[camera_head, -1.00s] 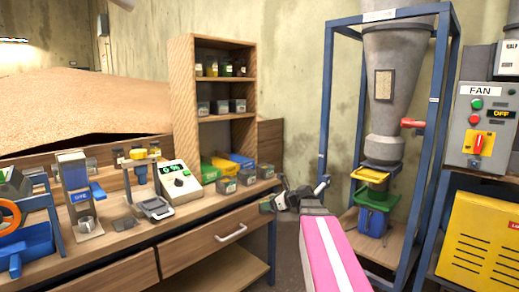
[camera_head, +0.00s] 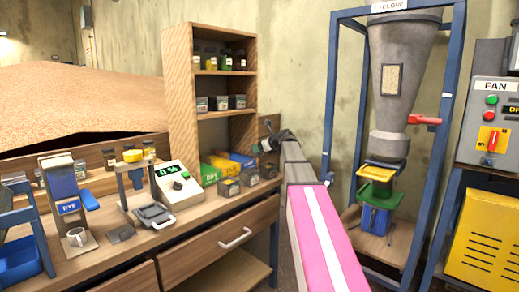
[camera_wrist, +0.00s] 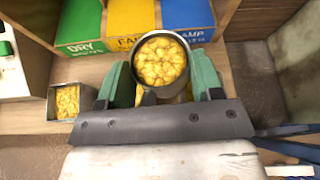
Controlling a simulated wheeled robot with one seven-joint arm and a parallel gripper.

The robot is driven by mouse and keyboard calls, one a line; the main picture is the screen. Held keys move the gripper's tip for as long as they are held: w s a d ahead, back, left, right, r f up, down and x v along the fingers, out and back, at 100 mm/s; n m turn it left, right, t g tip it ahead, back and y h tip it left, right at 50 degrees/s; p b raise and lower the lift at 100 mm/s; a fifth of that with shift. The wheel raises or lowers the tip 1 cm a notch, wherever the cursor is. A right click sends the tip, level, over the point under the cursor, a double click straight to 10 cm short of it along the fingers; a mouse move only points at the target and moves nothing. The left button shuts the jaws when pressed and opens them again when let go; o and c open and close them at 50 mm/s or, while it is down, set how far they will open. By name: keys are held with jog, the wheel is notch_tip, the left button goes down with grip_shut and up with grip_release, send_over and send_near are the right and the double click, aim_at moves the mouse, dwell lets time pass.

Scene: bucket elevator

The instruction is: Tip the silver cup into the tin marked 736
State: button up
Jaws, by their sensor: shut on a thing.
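My gripper (camera_wrist: 161,84) is shut on the silver cup (camera_wrist: 188,93), its green-padded fingers on either side. The cup is full of yellow grain, and its open mouth faces the wrist camera. In the head view my gripper (camera_head: 267,146) is over the right end of the bench; the cup cannot be made out there. A grey square tin (camera_wrist: 51,103) holding yellow grain stands left of the gripper in the wrist view. Small grey tins (camera_head: 229,188) stand in a row at the bench's right end. Their markings are too small to read, so I cannot tell which is 736.
A shelf unit (camera_head: 183,110) with jars and tins rises at the back. A scale (camera_head: 178,186) and a dye stand with a cup (camera_head: 76,238) are to the left. The cyclone frame (camera_head: 330,110) stands right.

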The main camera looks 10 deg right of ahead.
aim_at(256, 155)
jog(key=shift+s+a, duration=0.1)
jog(key=shift+n+t+h, duration=0.3)
jog(key=shift+n+h, duration=0.1)
jog(key=shift+n, duration=0.2)
jog(key=shift+s+a+f, duration=0.2)
jog(key=shift+a+f, duration=0.1)
jog(key=shift+f, duration=0.3)
jog(key=shift+s+a+f, duration=0.25)
jog(key=shift+a+f, duration=0.05)
jog(key=shift+f, duration=0.25)
jog(key=shift+s+a+f, duration=0.2)
jog(key=shift+a+f, duration=0.1)
jog(key=shift+f, duration=0.3)
jog(key=shift+s+a, duration=0.2)
jog(key=shift+a, duration=0.05)
